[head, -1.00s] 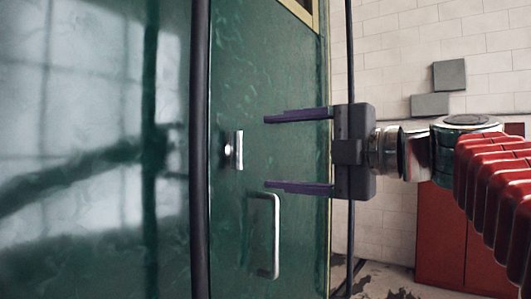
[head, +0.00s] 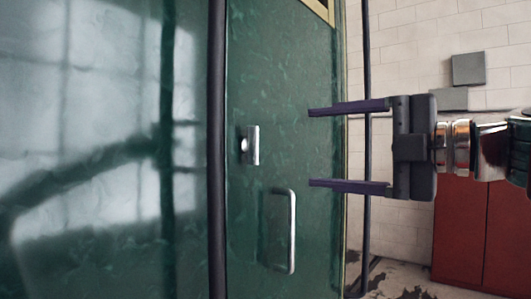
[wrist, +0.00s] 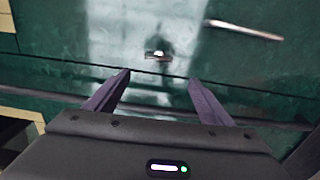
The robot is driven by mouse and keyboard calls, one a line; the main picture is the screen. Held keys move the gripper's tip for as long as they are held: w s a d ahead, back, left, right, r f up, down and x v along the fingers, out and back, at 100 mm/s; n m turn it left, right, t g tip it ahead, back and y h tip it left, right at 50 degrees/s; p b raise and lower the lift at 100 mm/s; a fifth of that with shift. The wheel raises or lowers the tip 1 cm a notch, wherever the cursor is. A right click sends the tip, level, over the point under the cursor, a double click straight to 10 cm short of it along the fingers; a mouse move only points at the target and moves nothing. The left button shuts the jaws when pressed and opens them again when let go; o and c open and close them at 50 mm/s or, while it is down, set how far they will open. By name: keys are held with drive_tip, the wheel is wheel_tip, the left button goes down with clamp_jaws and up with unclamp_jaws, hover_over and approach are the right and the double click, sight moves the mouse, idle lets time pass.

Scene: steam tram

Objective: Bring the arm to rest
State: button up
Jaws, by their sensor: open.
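My gripper (head: 312,148) is open and empty, its two purple fingers pointing left toward the green tram side. In the head view it is to the right of the small metal latch (head: 250,145) and the upright bar handle (head: 291,231), and I see no contact with either. In the wrist view my gripper (wrist: 158,82) shows both fingers apart. The latch (wrist: 158,55) appears beyond and between the fingertips there, and the bar handle (wrist: 245,30) lies to the upper right.
The glossy green tram panel (head: 285,90) fills the left and middle. A dark vertical rail (head: 217,150) runs left of the latch, and a thin dark pole (head: 366,220) stands behind the fingers. Red cabinets (head: 462,235) stand at the lower right before a white tiled wall (head: 410,50).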

drive_tip(key=s+a+f+m+g+h, duration=0.1)
drive_tip(key=a+f+m+g+h, duration=0.15)
drive_tip(key=f+m, duration=0.75)
drive_tip(key=s+a+f+m+g+h, duration=0.15)
drive_tip(key=f+m+h, duration=0.3)
drive_tip(key=f, duration=1.05)
drive_tip(key=s+d+f+m+g+h, duration=0.1)
drive_tip(key=s+d+f+m+h, duration=0.1)
drive_tip(key=f, duration=0.6)
drive_tip(key=s+d+f+m+g+h, duration=0.1)
drive_tip(key=s+f+m+h, duration=0.1)
drive_tip(key=s+f+m, duration=0.2)
drive_tip(key=s+d+f+m+g+h, duration=0.1)
drive_tip(key=s+d+f+m+h, duration=0.1)
drive_tip(key=f+m, duration=0.5)
drive_tip(key=shift+s+d+f, duration=0.3)
drive_tip(key=shift+s+f, duration=0.2)
drive_tip(key=shift+f, duration=2.15)
drive_tip(key=shift+c, duration=0.4)
